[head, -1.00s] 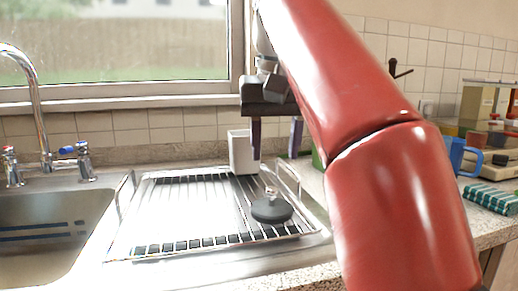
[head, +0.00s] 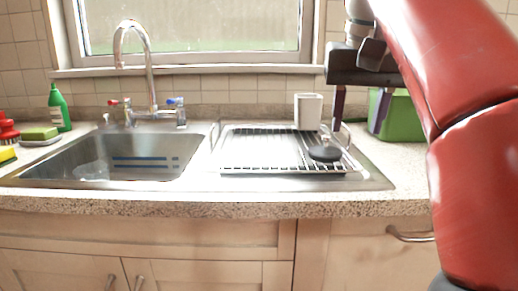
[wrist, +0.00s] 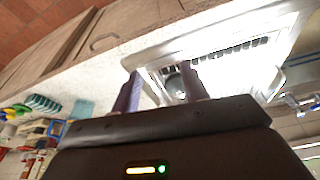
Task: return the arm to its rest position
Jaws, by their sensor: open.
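My gripper (head: 358,110) hangs from my red arm at the right of the head view, its two dark purple fingers pointing down and apart. It is open with nothing between the fingers. It is above the counter, near the right end of the dish rack (head: 262,169). In the wrist view my gripper (wrist: 160,92) shows both fingers spread, with the rack and sink edge beyond. A dark round object with a clear top (head: 324,153) sits on the rack below and left of the fingers, apart from them.
A white cup-like container (head: 308,112) stands at the rack's back. A green bin (head: 401,118) is behind the fingers. The sink (head: 100,158) with its tall faucet (head: 150,70) is left. A green bottle (head: 58,108) and sponges stand far left. Cabinets (head: 200,255) are below.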

